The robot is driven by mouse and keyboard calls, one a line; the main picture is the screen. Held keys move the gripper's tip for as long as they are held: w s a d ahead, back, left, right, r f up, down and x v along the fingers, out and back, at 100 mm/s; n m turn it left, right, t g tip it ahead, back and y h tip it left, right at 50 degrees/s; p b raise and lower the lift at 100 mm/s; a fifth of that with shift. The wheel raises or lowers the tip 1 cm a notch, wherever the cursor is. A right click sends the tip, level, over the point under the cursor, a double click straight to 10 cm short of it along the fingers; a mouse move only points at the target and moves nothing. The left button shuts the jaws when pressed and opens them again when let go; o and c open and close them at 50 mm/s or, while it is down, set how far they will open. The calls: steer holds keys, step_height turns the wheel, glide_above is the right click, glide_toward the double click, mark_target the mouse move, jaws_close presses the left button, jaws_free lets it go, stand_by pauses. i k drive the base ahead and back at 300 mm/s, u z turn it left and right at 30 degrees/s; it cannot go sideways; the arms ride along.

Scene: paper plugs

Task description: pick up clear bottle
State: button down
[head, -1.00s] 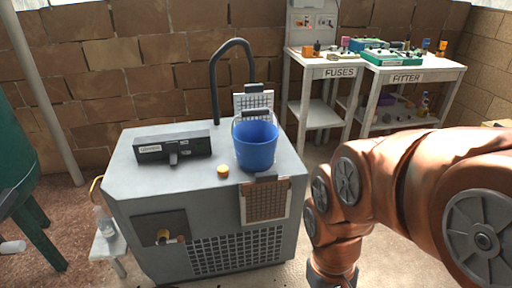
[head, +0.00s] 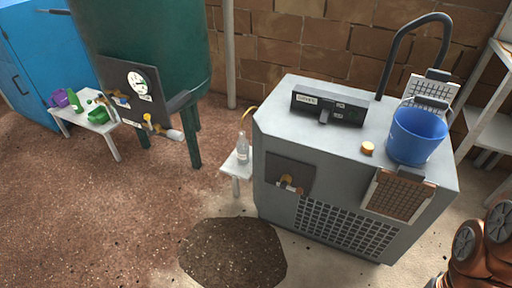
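The clear bottle (head: 242,148) stands upright on a small white shelf or stool (head: 236,170) at the left side of the grey machine (head: 345,160). It is near the middle of the head view, and nothing hides it. My copper-coloured arm shows only in the bottom right corner, well away from the bottle. My gripper is outside the picture.
A blue bucket (head: 417,136) sits on the machine. A green tank (head: 150,50) on legs stands left, with a gauge panel (head: 142,90). A low white table (head: 90,122) holds several items. A dark patch (head: 232,252) lies on the open floor in front.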

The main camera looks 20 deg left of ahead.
mark_target(242, 146)
steer(key=u, duration=1.3)
